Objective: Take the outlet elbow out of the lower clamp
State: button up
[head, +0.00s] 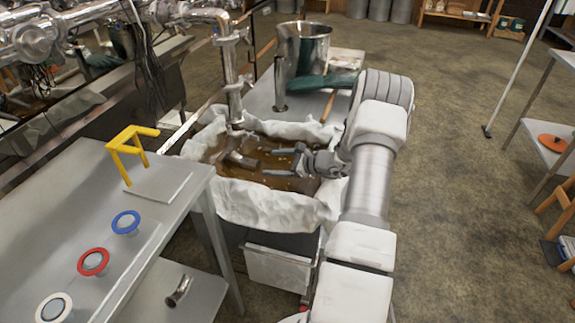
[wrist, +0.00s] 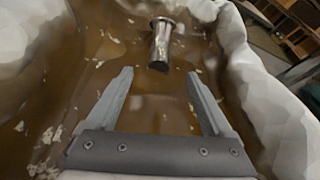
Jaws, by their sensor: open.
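The outlet elbow (head: 240,158) is a short, shiny bent metal tube below the upright outlet pipe (head: 235,105), over the brown liquid. A clamp-like collar (head: 237,126) sits at the pipe's lower end; I cannot tell whether the elbow is still joined there. My gripper (head: 283,160) is open and empty, to the right of the elbow, its fingers pointing at it. In the wrist view the elbow's tube (wrist: 160,47) lies ahead of and roughly centred between the fingertips (wrist: 158,73), not touching them.
A white-lined tub (head: 265,205) of brown liquid surrounds this spot, its crumpled rim high on all sides. A metal bench (head: 170,185) with a yellow stand (head: 130,150) and several ringed parts stands left. Another elbow (head: 180,290) lies on its lower shelf. A steel pot (head: 303,48) stands behind.

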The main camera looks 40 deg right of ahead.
aim_at(255, 162)
jog(key=b+x, duration=0.2)
jog(key=x, duration=0.8)
jog(key=shift+w+a+f, duration=0.1)
jog(key=shift+w+a, duration=0.05)
jog(key=shift+w, duration=0.1)
jog(key=shift+c, duration=0.3)
grip_shut()
jog(key=c, duration=0.6)
grip_release()
grip_shut()
